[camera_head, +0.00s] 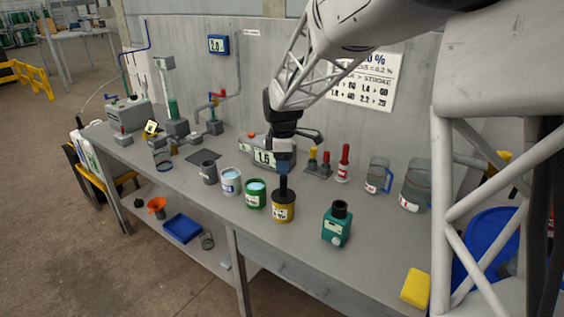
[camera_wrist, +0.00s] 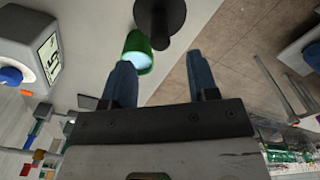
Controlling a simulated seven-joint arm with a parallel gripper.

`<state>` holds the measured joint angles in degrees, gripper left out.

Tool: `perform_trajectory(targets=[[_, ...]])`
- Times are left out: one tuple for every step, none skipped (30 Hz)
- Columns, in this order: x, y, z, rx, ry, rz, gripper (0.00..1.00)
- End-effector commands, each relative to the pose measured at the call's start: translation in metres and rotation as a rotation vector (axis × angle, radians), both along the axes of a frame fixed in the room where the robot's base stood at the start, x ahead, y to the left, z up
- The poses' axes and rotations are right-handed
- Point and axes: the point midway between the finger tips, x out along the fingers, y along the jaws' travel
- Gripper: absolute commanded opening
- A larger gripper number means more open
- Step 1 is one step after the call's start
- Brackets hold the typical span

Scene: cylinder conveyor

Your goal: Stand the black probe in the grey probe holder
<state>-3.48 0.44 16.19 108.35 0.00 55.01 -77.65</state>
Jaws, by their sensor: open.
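The black probe (camera_head: 283,187) stands upright at the yellow can (camera_head: 283,209), its lower end hidden there. The wrist view shows the probe (camera_wrist: 160,14) end-on over a dark disc, beyond my fingertips. My gripper (camera_head: 283,167) points down just above the probe, open; its blue fingers (camera_wrist: 161,72) have nothing between them. I cannot tell from the head view whether they touch the probe's top. A dark grey open cup (camera_head: 208,172), which looks like the grey probe holder, stands at the left end of the row of vessels. It is not clearly seen in the wrist view.
Between cup and can stand a white cup (camera_head: 231,183) and a green cup (camera_head: 255,196) of pale blue liquid. A teal bottle (camera_head: 337,225) stands right of the can. A scale (camera_head: 262,152) is behind. The bench front is mostly clear.

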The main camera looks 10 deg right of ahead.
Motion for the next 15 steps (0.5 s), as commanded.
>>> perform_trajectory(targets=[[0.0, 0.0, 0.0, 0.0, 0.0, 0.0, 0.54], [0.0, 0.0, 0.0, 0.0, 0.0, 0.0, 0.54], [0.0, 0.0, -0.001, 0.0, 0.0, 0.0, 0.54], [0.0, 0.0, -0.001, 0.0, 0.0, -0.001, 0.54], [0.0, 0.0, -0.002, 0.0, 0.001, -0.001, 0.54], [0.0, 0.0, -0.004, 0.0, 0.001, -0.001, 0.54], [0.0, 0.0, -0.005, 0.0, 0.001, -0.001, 0.54], [0.0, 0.0, -0.006, 0.0, 0.001, -0.001, 0.54], [0.0, 0.0, -0.009, 0.0, 0.001, -0.001, 0.54], [0.0, 0.0, -0.011, 0.0, 0.001, -0.001, 0.54], [0.0, 0.0, -0.013, 0.0, 0.001, -0.001, 0.54], [0.0, 0.0, -0.017, 0.0, 0.001, -0.001, 0.54], [-0.001, 0.0, -0.02, 0.0, 0.001, -0.001, 0.54], [-0.001, 0.0, -0.023, 0.0, 0.002, -0.001, 0.54], [-0.001, 0.0, -0.028, -0.001, 0.003, -0.001, 0.54]])
